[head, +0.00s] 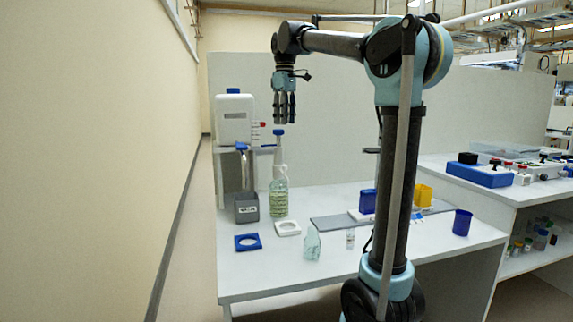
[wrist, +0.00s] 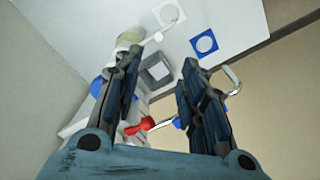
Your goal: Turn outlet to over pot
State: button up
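The outlet (wrist: 235,80) is a thin chrome hooked pipe beyond the right finger in the wrist view. In the head view the outlet (head: 243,165) hangs below a blue joint under the white tank's shelf. In the wrist view a red knob (wrist: 138,127) and chrome rod lie low between my fingers. The grey square pot (wrist: 155,70) shows beyond the fingertips, apart from the outlet's hook. In the head view the pot (head: 247,209) stands on the bench below the tank. My gripper (head: 284,120) is open, empty and pointing down, right of the tank and high above the bench.
The white tank (head: 235,119) with a blue cap stands on a raised shelf. A green pump bottle (head: 279,198) stands right of the pot. A blue ring frame (head: 248,242) and white ring frame (head: 288,228) lie in front. A beige wall bounds the left side.

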send_near(284, 174)
jog(key=f, duration=0.5)
jog(key=shift+w+d+f, duration=0.15)
jog(key=shift+w+f, duration=0.15)
grip_shut()
